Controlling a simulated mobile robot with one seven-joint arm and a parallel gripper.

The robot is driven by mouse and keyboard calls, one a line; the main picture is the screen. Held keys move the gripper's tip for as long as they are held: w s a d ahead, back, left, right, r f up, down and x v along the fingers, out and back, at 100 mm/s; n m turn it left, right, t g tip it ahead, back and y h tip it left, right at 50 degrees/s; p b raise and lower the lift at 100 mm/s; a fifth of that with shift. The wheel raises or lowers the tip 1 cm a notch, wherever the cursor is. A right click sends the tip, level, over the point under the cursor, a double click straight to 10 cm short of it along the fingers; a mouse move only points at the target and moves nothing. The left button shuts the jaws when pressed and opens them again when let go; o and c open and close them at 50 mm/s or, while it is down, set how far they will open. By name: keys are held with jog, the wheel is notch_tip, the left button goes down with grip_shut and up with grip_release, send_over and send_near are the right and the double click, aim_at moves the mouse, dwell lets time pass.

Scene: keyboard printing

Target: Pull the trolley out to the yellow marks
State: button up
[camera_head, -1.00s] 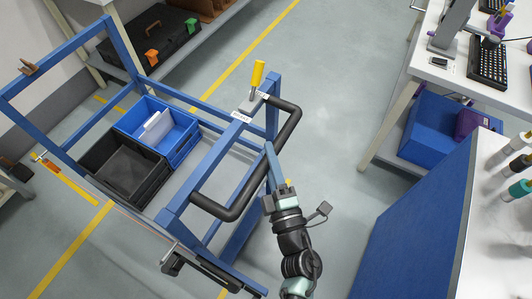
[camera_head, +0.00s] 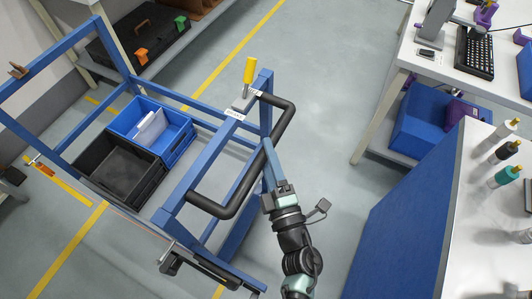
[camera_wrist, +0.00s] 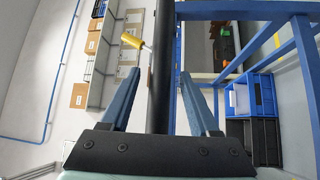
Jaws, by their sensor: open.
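The trolley (camera_head: 184,186) has a blue frame and a black U-shaped handle (camera_head: 238,190) on its near end. It carries a blue bin (camera_head: 185,147) and a black bin (camera_head: 120,190). My gripper (camera_head: 269,150) is at the handle's outer bar in the head view. In the wrist view my gripper (camera_wrist: 160,88) is open, and the black handle bar (camera_wrist: 162,50) runs between its two blue fingers without visible clamping. Yellow floor lines (camera_head: 233,60) run behind and beside the trolley, with another at the lower left (camera_head: 66,248).
A yellow-gripped lever (camera_head: 249,70) stands on the trolley's top rail. A blue-sided bench (camera_head: 405,225) with bottles stands at the right, close to my arm. A white desk with a keyboard (camera_head: 475,55) is at the upper right. The floor between (camera_head: 335,80) is clear.

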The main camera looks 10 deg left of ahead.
jog(key=shift+a, duration=0.15)
jog(key=b+v, duration=0.1)
jog(key=v, duration=1.2)
jog(key=shift+b, duration=0.35)
jog(key=shift+w+r, duration=0.1)
